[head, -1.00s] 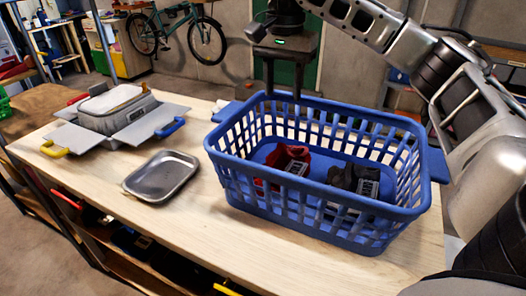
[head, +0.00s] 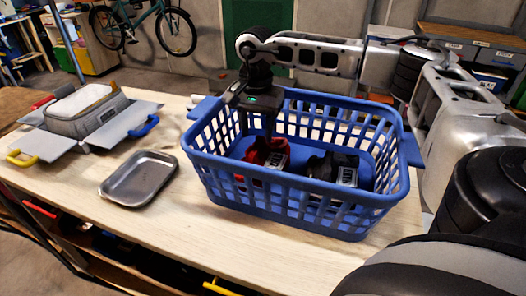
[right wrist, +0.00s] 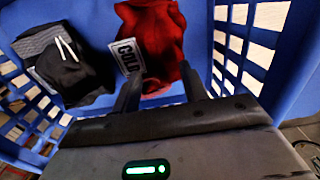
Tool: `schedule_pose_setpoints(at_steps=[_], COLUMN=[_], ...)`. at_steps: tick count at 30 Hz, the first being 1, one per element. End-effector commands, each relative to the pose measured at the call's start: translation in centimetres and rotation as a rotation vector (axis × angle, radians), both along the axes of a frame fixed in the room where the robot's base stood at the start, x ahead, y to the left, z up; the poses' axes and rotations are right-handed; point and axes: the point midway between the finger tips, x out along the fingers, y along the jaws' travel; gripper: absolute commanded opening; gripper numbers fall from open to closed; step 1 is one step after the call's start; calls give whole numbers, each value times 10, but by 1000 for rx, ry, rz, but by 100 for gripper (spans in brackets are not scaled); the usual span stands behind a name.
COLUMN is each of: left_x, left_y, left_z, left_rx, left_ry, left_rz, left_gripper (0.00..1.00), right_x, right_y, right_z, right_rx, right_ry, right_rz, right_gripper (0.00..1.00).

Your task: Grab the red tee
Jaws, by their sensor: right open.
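The red tee (head: 262,154) lies crumpled on the floor of the blue laundry basket (head: 300,208), at its left side. In the right wrist view the red tee (right wrist: 150,42) shows a white tag reading "COLD". My right gripper (head: 257,135) is inside the basket, pointing down over the red tee. In the right wrist view its two fingers (right wrist: 160,88) are apart, at the near edge of the tee, with nothing clearly held between them. Whether they touch the cloth I cannot tell. My left gripper is not in view.
A dark grey garment (head: 330,168) with a tag lies right of the tee in the basket; it also shows in the right wrist view (right wrist: 65,65). The basket walls surround my gripper. A metal tray (head: 138,178) and a grey box with flaps (head: 88,110) stand on the wooden table (head: 190,235).

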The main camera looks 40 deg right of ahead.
Motion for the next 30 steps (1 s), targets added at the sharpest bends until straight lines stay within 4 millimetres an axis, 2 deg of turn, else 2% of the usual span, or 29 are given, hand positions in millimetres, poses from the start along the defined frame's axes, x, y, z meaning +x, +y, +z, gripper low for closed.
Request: schedule_pose_setpoints(at_steps=[6,14,18,19,30], left_x=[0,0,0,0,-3], left_y=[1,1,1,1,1], left_z=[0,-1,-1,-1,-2], left_rx=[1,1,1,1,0], left_ry=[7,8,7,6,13], left_rz=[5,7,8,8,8], left_gripper=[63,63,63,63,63], right_x=[-2,-1,-1,-1,-1], right_y=[-2,-2,-2,-2,-2], right_z=[-26,-29,-28,-28,-22], right_rx=[0,0,0,0,1], right_ry=[1,-1,-1,-1,-3], right_rz=[0,-1,-1,-1,-1], right_gripper=[44,44,5,0,0])
